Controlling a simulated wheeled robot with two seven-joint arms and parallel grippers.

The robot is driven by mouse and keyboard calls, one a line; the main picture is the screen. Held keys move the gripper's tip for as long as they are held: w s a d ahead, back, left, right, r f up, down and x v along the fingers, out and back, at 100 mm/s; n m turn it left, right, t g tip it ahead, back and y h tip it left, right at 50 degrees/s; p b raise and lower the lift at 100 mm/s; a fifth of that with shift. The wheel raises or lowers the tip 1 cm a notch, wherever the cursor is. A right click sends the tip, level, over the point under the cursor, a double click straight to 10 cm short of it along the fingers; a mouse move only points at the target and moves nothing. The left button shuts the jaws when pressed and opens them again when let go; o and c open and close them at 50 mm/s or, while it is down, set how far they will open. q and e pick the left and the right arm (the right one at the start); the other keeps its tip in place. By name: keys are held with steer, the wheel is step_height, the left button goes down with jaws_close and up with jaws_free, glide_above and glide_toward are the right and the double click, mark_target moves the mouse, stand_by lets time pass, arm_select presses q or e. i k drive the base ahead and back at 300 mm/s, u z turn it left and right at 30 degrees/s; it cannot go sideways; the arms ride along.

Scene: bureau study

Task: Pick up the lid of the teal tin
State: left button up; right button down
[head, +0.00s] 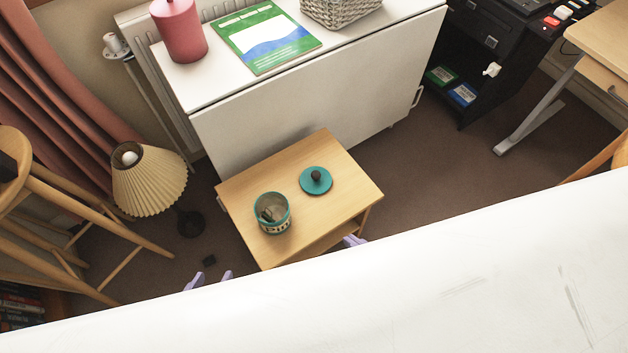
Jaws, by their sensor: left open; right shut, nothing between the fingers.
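The teal lid (316,181), a flat disc with a dark knob, lies on the small wooden table (350,195). The teal tin (272,213) stands open beside it, to the lower left, with something greyish inside that I cannot make out. My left gripper (208,281) shows only its purple fingertips, apart and empty, left of the table's near corner. My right gripper (354,240) shows only its purple tips, shut and empty, by the table's near right edge. The rest of both grippers is hidden behind a large white surface in the foreground.
A white cabinet (300,110) stands behind the table, with a pink canister (180,30), a green booklet (265,38) and a wicker basket (338,8) on top. A pleated lamp (150,182) and a wooden stool (60,210) are at left. Carpet is clear right of the table.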

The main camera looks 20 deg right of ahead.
mark_target(315, 179)
steer(key=u, duration=1.65)
steer(key=k, duration=0.95)
steer(key=z, duration=1.15)
steer(key=i, duration=1)
steer(key=u, duration=0.05)
